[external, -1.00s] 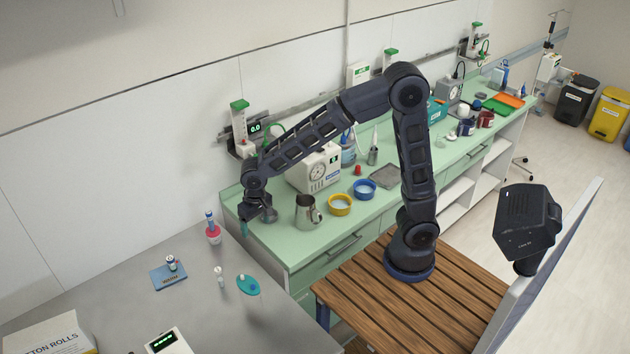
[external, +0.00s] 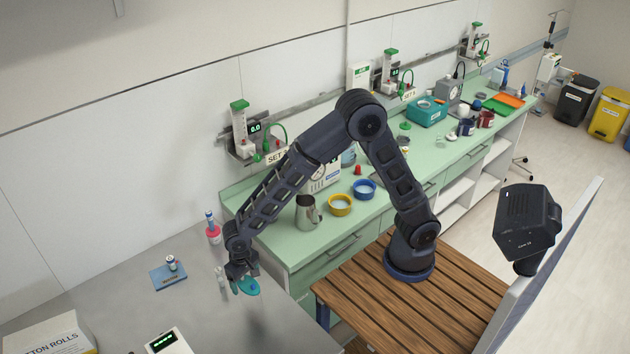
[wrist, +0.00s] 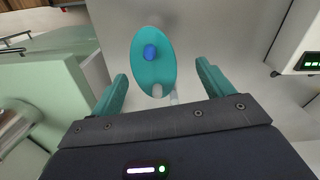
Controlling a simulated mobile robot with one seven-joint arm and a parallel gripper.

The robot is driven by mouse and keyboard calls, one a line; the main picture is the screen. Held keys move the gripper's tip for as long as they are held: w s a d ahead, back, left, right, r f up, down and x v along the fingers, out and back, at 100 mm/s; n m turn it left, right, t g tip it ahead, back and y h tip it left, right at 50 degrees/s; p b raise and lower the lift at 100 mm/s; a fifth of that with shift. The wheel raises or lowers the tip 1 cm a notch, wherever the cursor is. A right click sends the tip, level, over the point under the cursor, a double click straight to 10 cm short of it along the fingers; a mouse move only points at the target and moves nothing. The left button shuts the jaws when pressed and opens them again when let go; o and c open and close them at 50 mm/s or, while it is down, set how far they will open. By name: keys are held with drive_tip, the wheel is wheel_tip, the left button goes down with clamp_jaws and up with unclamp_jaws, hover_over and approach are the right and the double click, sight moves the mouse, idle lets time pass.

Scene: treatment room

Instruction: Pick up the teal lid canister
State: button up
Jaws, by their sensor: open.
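A teal oval piece (wrist: 142,68) with a blue knob-like part (wrist: 150,52) lies on the grey table, ahead of my fingers in the wrist view. It shows in the external view (external: 250,288), partly hidden by my gripper. A small white upright item (wrist: 157,91) stands at its near edge. A second pale item (wrist: 174,98) is close by, mostly hidden by my gripper body. I cannot tell which of these is the teal lid canister. My gripper (wrist: 160,78) is open and empty, its teal fingers apart on either side, above the table.
A blue mat (external: 168,277) with a small bottle and a red-based item (external: 213,232) are to the left. A box of cotton rolls (external: 50,338) and a display device (external: 168,342) are at the front. The green counter (external: 300,250) stands behind, with a steel jug (external: 306,212).

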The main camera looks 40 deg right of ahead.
sight(247, 284)
drive_tip(key=shift+w+d+f, duration=0.1)
drive_tip(key=shift+d+f, duration=0.1)
drive_tip(key=shift+f, duration=1.15)
drive_tip(key=shift+w+d+f, duration=0.1)
drive_tip(key=shift+d+f, duration=0.05)
drive_tip(key=shift+f, duration=1.15)
drive_tip(key=c, duration=1.2)
drive_tip(key=shift+r, duration=0.15)
